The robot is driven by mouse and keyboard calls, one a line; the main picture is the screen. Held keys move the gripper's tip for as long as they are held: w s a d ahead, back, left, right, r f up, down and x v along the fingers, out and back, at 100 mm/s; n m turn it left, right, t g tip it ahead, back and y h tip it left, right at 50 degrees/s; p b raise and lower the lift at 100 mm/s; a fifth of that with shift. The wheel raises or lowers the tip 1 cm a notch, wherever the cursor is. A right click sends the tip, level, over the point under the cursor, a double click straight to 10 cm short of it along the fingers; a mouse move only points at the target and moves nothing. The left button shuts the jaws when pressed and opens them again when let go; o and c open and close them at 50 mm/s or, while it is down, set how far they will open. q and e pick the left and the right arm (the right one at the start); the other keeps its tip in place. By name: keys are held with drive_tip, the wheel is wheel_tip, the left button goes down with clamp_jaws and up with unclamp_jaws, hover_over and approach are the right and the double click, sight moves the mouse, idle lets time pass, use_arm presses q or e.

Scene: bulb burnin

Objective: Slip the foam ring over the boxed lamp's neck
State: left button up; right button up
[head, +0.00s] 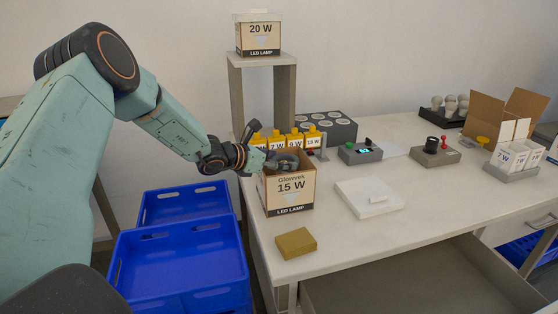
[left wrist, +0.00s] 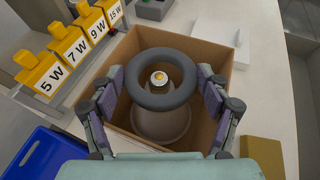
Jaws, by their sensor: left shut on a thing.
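The open lamp box (head: 290,200), labelled 15 W, stands at the table's near left corner. In the left wrist view the boxed lamp (left wrist: 160,124) stands in it with its metal cap (left wrist: 158,77) upward. The dark grey foam ring (left wrist: 160,101) is level at the cap, which shows through its hole. The ring hides the neck, so I cannot tell how far down it sits. My left gripper (left wrist: 161,78) is shut on the ring from both sides; in the head view it reaches into the box top (head: 272,162). My right gripper is in neither view.
A rack of yellow-topped blocks (left wrist: 75,45) stands close behind the box. A tan block (head: 296,243) lies in front and a white slab (head: 369,197) to the right. A shelf stand (head: 262,62) with a 20 W box rises behind. Blue crates (head: 180,260) stand left.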

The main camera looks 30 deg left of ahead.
use_arm(q)
drive_tip(key=shift+f+b, duration=0.35)
drive_tip(key=shift+f, duration=0.1)
drive_tip(key=shift+o, duration=1.3)
drive_tip(key=shift+s, duration=0.1)
drive_tip(key=o, duration=0.5)
drive_tip(key=shift+c, duration=0.2)
drive_tip(key=v, duration=0.6)
drive_tip(key=shift+a+r, duration=0.1)
drive_tip(key=shift+a, duration=0.05)
drive_tip(key=shift+s+a+r, duration=0.1)
drive_tip(key=shift+s+r, duration=0.1)
drive_tip(key=shift+s, duration=0.3)
drive_tip(key=shift+s, duration=0.1)
drive_tip(key=shift+f, duration=0.15)
